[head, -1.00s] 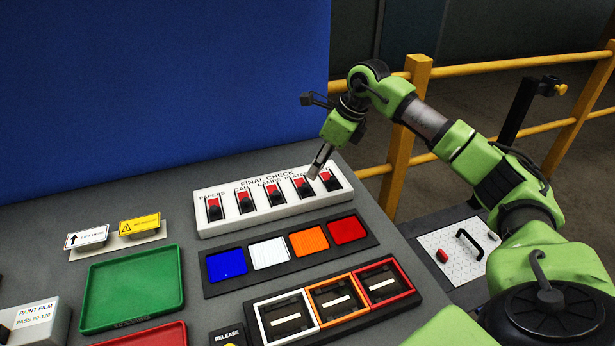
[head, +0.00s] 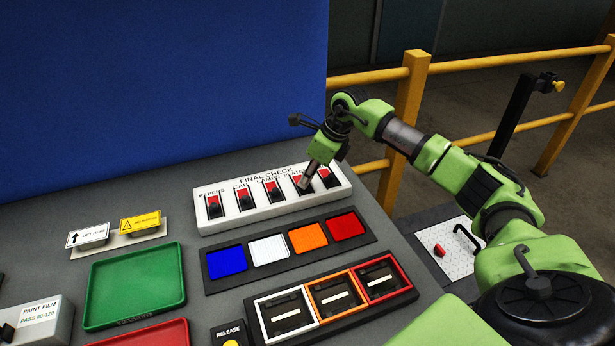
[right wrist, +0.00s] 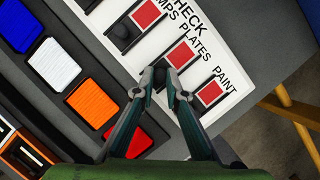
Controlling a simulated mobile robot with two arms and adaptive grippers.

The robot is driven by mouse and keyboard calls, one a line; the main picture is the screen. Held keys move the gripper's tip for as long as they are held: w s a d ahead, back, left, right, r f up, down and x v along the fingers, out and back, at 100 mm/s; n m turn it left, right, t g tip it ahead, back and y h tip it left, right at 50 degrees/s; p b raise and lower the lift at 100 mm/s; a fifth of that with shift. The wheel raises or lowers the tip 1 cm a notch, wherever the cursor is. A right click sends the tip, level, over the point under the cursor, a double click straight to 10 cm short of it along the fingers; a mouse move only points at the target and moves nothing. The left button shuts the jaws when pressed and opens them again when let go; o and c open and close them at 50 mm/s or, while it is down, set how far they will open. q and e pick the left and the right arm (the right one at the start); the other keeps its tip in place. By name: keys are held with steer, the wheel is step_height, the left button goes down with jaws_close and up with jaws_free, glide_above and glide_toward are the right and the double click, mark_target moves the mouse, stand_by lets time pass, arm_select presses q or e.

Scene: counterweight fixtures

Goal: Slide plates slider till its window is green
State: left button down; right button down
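The white FINAL CHECK panel (head: 258,213) carries a row of sliders with dark knobs and windows. The plates slider's window (right wrist: 180,54) is red in the right wrist view; a bit of red also shows in the head view (head: 296,180). My right gripper (head: 304,186) is down at the plates slider, its fingertips (right wrist: 160,73) close together just below that window. The fingers largely hide the plates knob; I cannot tell whether they touch it. The paint window (right wrist: 210,93) and lamps window (right wrist: 146,13) are also red. My left gripper is out of view.
The lamps knob (right wrist: 121,35) and the paint knob (head: 330,181) stand close on either side. In front are a dark strip of coloured pads (head: 269,251), framed slots (head: 333,300) and a green tray (head: 135,287). A blue screen (head: 150,90) stands behind.

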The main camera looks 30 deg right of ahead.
steer(key=shift+w+d+b, duration=0.2)
steer(key=shift+w, duration=0.55)
steer(key=shift+w+d+b, duration=0.15)
steer(key=shift+w+b, duration=0.05)
steer(key=shift+w, duration=0.6)
steer(key=shift+w+d+b, duration=0.2)
steer(key=shift+w, duration=0.55)
steer(key=shift+r, duration=0.1)
steer(key=shift+d, duration=0.1)
steer(key=c, duration=2.2)
jaws_free()
steer(key=shift+o, duration=0.9)
steer(key=shift+w, duration=0.15)
steer(key=v, duration=1.1)
steer(key=shift+r, duration=0.35)
